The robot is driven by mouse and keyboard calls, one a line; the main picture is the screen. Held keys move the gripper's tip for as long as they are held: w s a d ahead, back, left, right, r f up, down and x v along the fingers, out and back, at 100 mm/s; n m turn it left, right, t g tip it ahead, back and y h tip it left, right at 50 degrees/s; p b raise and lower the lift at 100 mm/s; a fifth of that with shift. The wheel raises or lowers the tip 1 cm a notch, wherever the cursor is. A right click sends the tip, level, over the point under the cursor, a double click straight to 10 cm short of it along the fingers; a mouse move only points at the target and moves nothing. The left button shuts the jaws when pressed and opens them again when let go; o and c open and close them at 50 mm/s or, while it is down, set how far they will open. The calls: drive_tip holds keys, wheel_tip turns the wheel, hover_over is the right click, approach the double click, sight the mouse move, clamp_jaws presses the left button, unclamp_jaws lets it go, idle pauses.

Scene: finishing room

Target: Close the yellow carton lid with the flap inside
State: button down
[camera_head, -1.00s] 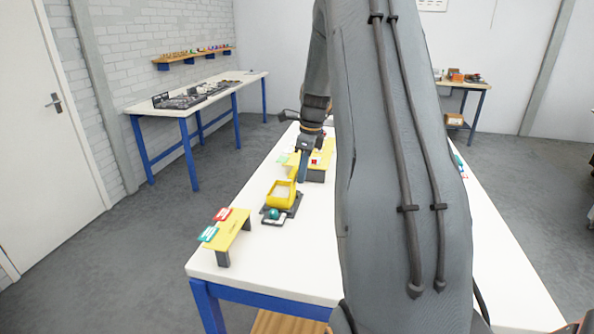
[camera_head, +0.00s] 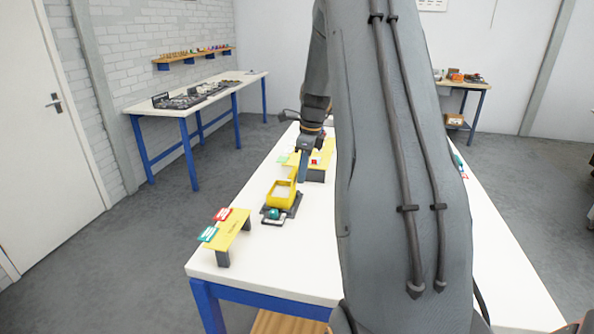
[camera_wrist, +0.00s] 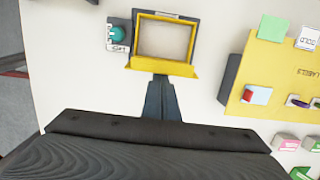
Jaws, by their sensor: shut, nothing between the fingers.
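The yellow carton (camera_head: 271,196) sits in a dark holder on the white table, and its top is open. In the wrist view the carton (camera_wrist: 138,38) shows a pale inside. The lid (camera_wrist: 163,68) stands up as a yellow strip along its near side in that view, with a narrow edge that may be the flap. My gripper (camera_wrist: 160,82) is shut and empty, its fingertips close against the outer side of the lid; I cannot tell whether they touch. In the head view my gripper (camera_head: 303,175) is at the carton's far side.
A teal round piece (camera_wrist: 117,33) on a small gift-marked stand is beside the carton. A yellow labels stand (camera_wrist: 280,80) with cards and small pieces is to the right in the wrist view. Another yellow stand (camera_head: 232,232) with red and green cards is at the table's near left.

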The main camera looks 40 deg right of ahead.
drive_tip(key=shift+w+a+r, duration=0.1)
drive_tip(key=shift+w+a, duration=0.5)
drive_tip(key=shift+w, duration=0.1)
idle(0.5)
